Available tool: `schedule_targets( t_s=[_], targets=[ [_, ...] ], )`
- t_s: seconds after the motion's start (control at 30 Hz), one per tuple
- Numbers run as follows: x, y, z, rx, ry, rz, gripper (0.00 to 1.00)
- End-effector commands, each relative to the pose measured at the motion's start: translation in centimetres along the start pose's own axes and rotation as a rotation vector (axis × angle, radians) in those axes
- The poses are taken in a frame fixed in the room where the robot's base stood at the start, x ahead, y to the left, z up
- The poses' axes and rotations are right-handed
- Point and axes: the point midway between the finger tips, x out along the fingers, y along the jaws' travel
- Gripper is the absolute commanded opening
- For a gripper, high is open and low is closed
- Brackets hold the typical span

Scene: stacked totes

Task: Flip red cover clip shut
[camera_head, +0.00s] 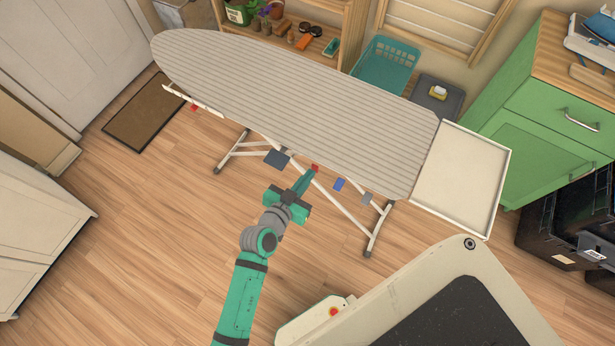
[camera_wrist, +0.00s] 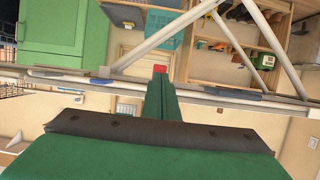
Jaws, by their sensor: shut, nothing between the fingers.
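A striped ironing board (camera_head: 300,90) stands in the middle of the head view with several small clips along its near edge. A red clip (camera_head: 315,167) hangs at that edge, right at the tips of my gripper (camera_head: 309,176). In the wrist view the red clip (camera_wrist: 160,69) shows just past the tips of my gripper (camera_wrist: 160,77), which are shut and empty. The fingers hide part of the clip; I cannot tell whether they touch it or how far it is swung. A second red piece (camera_head: 194,107) sits farther left along the edge.
A dark grey flap (camera_head: 277,158) hangs left of the fingers; a blue clip (camera_head: 339,184) and a grey clip (camera_head: 366,198) hang right. White crossed legs (camera_head: 345,212) stand below the board. A white tray (camera_head: 460,180) extends at its right end.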

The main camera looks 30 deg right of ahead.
Motion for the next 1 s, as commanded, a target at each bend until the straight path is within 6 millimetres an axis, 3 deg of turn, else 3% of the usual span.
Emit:
schedule_targets(
  t_s=[0.57,1.0],
  targets=[
    [-0.7,-0.1,-0.2,0.0,-0.002,-0.001,0.0],
    [-7.0,-0.8,2.2,-0.003,-0.005,-0.006,0.0]
  ],
)
